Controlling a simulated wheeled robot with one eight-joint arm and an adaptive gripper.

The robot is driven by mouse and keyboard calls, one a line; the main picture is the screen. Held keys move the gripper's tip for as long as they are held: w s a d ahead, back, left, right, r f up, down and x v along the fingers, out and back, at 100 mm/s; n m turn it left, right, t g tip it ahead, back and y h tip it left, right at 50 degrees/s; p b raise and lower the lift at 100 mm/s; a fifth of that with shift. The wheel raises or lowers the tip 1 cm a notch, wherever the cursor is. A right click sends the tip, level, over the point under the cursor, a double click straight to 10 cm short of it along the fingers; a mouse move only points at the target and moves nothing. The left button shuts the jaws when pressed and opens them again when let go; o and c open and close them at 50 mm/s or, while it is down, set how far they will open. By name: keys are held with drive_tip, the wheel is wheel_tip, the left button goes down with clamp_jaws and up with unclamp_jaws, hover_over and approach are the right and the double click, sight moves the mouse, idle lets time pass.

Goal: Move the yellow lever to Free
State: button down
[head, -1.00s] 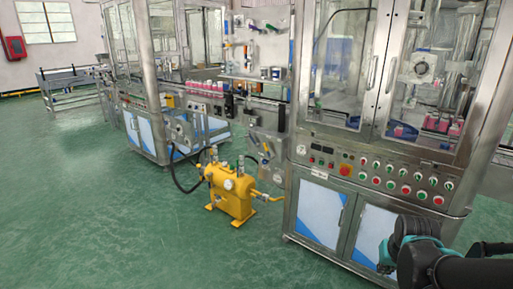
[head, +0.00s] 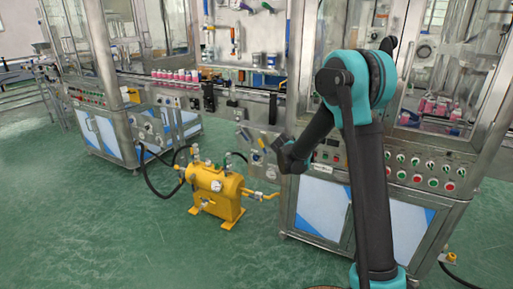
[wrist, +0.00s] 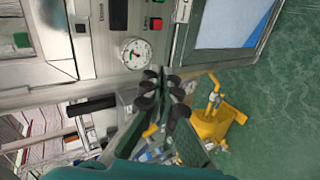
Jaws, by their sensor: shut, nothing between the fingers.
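In the wrist view, my gripper (wrist: 163,80) is shut and empty, its dark fingertips pointing toward the machine front. A small yellow piece (wrist: 150,130) shows just beside the fingers and is partly hidden by them; it may be the yellow lever, but I cannot tell its position or read any Free label. In the head view, my gripper (head: 283,155) is at the steel panel (head: 262,139) between the two machine cabinets. My arm and gripper hide part of that panel. I cannot tell whether the fingers touch anything.
A yellow pump unit (head: 216,184) with pipes stands on the green floor, left of and below my gripper. A round gauge (wrist: 135,52) and a red button (wrist: 155,24) are on the control panel close by. A black hose (head: 152,178) runs left. The floor in front is clear.

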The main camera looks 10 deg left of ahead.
drive_tip(key=w+a+f+n+t+y, duration=0.1)
drive_tip(key=w+a+f+n+t, duration=0.2)
drive_tip(key=a, duration=0.6)
drive_tip(key=w+a+f+n+y, duration=0.1)
drive_tip(key=w+a+f+n, duration=0.25)
drive_tip(key=a, duration=0.45)
drive_tip(key=w+a+f+n+t+y, duration=0.1)
drive_tip(key=w+a+f+n+t, duration=0.25)
drive_tip(key=a, duration=0.55)
drive_tip(key=shift+g, duration=0.65)
drive_tip(key=shift+w+d+r, duration=0.15)
drive_tip(key=shift+w+d, duration=0.5)
drive_tip(key=shift+w, duration=0.95)
drive_tip(key=shift+w+d+r, duration=0.1)
drive_tip(key=shift+w+d, duration=0.55)
drive_tip(key=shift+w, duration=0.95)
drive_tip(key=shift+w+d+r, duration=0.15)
drive_tip(key=shift+w+d, duration=0.5)
drive_tip(key=shift+w, duration=0.95)
drive_tip(key=shift+d, duration=0.1)
